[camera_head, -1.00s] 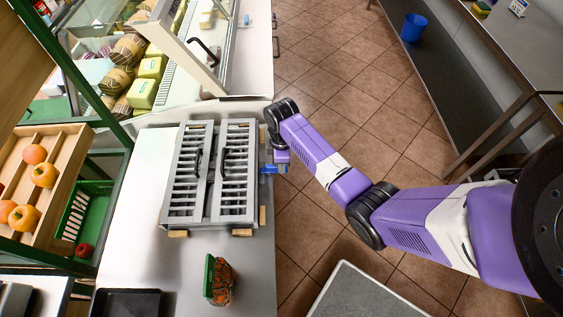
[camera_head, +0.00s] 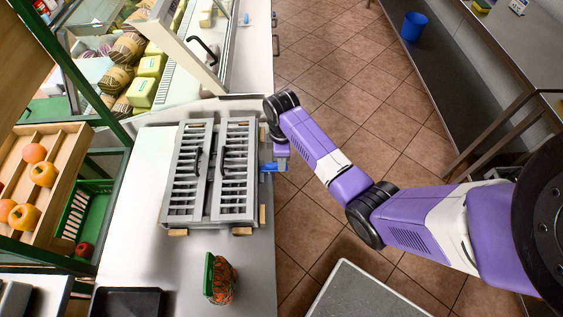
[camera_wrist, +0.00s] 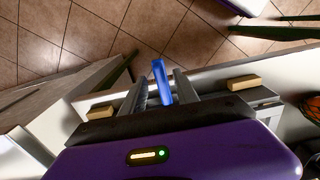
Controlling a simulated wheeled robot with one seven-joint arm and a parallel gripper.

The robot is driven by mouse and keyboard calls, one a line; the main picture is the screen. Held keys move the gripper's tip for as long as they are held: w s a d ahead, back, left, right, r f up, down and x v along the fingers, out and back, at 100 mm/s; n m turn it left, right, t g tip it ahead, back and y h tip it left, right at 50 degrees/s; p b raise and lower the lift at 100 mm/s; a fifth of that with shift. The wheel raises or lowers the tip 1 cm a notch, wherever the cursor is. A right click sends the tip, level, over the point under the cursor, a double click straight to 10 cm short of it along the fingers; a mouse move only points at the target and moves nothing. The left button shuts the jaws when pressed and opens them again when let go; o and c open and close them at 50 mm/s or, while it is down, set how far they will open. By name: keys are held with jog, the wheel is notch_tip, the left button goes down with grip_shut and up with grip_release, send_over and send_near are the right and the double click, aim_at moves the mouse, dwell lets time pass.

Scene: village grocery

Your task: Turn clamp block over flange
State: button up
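A blue clamp block (camera_head: 270,167) sits at the right side of a grey case (camera_head: 236,211) with two slatted panels and black handles, on the counter. My gripper (camera_head: 277,165) is at this block, with its fingers mostly hidden below my purple wrist in the head view. In the wrist view, the blue block (camera_wrist: 161,84) stands between the two grey fingers of my gripper (camera_wrist: 161,80). The fingers are apart, with a gap visible beside the block. I cannot make out the flange clearly; it is small or hidden near the block.
Wooden blocks (camera_head: 241,231) lie around the case's edges. A green-and-orange item (camera_head: 222,279) and a black tray (camera_head: 128,303) are on the counter nearer the bottom. A glass display case (camera_head: 200,62) stands beyond. Tiled floor (camera_head: 330,95) is open to the right.

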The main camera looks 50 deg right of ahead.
jog(key=shift+r, duration=2.7)
